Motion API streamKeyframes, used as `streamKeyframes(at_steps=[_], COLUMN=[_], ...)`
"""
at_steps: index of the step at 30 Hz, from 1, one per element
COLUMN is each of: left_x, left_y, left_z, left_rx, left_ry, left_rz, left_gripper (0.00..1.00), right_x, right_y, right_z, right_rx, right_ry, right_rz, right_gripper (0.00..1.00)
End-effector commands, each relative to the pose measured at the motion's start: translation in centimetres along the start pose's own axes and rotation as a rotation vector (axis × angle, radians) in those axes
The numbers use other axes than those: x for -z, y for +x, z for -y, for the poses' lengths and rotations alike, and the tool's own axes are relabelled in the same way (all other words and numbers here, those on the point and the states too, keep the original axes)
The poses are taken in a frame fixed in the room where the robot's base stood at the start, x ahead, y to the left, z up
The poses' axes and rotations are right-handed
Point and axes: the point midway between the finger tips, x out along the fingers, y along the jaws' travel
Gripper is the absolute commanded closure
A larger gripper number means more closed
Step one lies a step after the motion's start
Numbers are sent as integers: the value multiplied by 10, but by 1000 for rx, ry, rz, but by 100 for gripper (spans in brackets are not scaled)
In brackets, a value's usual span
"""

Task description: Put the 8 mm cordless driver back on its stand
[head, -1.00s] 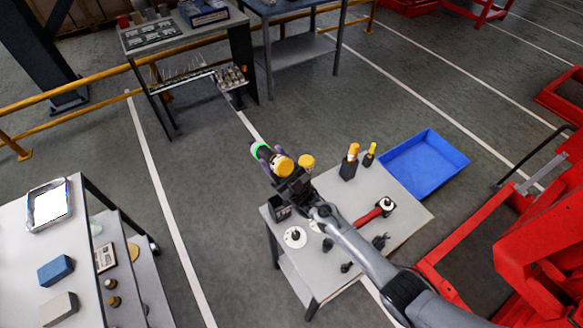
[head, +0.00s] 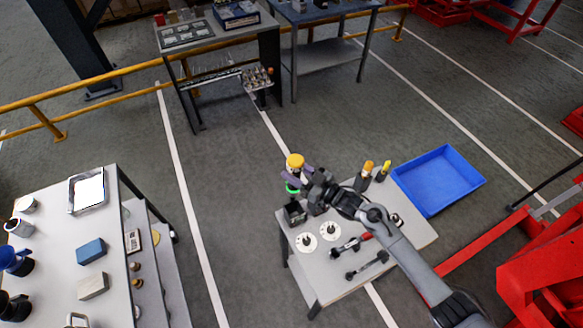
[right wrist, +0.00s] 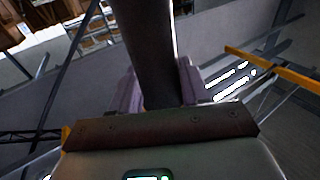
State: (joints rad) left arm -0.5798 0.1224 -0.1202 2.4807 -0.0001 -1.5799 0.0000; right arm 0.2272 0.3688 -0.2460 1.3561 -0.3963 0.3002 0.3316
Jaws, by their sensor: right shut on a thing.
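The cordless driver (head: 295,161), with a yellow top and a green ring low down, is held nearly upright by my right gripper (head: 300,176). It is over the far left corner of the small grey table. In the right wrist view the gripper's two fingers (right wrist: 158,90) are closed on its dark body (right wrist: 150,45). A black open-topped holder (head: 294,212) stands on that corner, just below the driver; I cannot tell for sure that it is the stand. The driver appears above it and apart from it. My left gripper is not in view.
Two yellow-topped tools (head: 363,176) (head: 383,171) stand at the table's far edge. Two white discs with dark pegs (head: 306,242) (head: 330,230) and dark tools (head: 367,264) lie nearer. A blue tray (head: 440,180) is at the right. Another table (head: 60,245) stands left.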

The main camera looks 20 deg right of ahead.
Motion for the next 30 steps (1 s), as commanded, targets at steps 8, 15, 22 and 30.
streamKeyframes(at_steps=[8, 15, 22, 30], left_x=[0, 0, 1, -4], left_y=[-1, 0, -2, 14], left_z=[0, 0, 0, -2], left_rx=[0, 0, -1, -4], left_ry=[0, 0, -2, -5], left_rz=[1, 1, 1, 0], left_gripper=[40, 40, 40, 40], right_x=[2, 2, 2, -18], right_y=[0, 0, 0, -1], right_z=[0, 0, 0, 0], right_rx=[0, 0, -1, -1], right_ry=[15, 15, 14, 14], right_rz=[48, 48, 46, 46], right_gripper=[100, 100, 100, 100])
